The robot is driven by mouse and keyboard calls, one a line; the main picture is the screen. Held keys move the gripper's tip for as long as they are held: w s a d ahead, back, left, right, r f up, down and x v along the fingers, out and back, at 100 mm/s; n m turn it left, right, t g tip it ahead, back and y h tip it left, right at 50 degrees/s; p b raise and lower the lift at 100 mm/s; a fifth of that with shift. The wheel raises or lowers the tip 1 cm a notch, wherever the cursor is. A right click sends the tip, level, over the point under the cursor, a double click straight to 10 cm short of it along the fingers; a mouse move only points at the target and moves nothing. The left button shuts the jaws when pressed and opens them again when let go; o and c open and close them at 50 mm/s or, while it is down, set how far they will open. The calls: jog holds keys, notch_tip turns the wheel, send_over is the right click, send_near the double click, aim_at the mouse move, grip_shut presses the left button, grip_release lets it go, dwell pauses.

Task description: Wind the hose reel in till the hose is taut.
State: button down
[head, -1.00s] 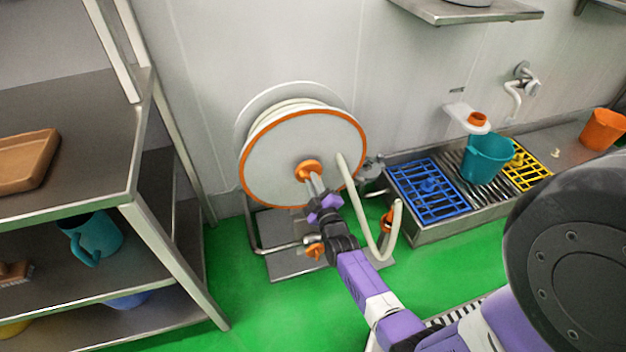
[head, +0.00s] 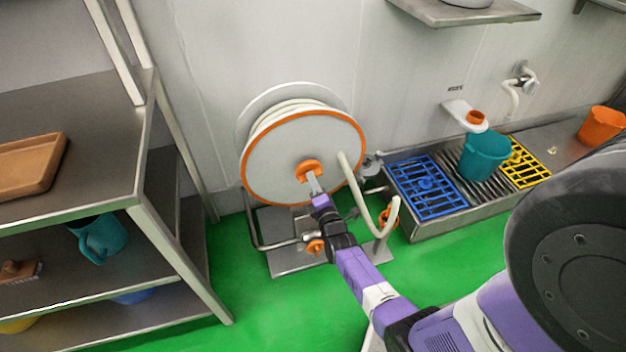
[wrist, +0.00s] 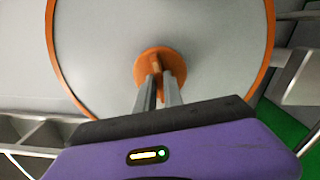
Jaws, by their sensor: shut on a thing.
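The hose reel (head: 275,165) stands against the wall, a pale grey disc with an orange rim and a white hose wound behind its front face. An orange hub with a handle (head: 308,170) sits at the middle of the disc. A loop of white hose (head: 366,215) hangs slack at the reel's right side. My gripper (head: 315,185) reaches the hub from the front. In the wrist view, my gripper's fingers (wrist: 158,92) are closed on the orange handle (wrist: 152,56) at the hub. The fingertips partly hide the handle.
At the right is a drain trough with a blue grate (head: 425,190), a teal jug (head: 484,158) and a yellow grate (head: 522,170). Green floor is clear in front.

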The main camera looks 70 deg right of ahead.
jog(key=n+p, duration=0.1)
jog(key=n, duration=0.4)
jog(key=shift+n, duration=0.4)
dwell(0.3)
jog(key=c, duration=1.5)
grip_release()
jog(key=shift+o, duration=0.2)
jog(key=p+v, duration=0.2)
jog(key=v, duration=0.6)
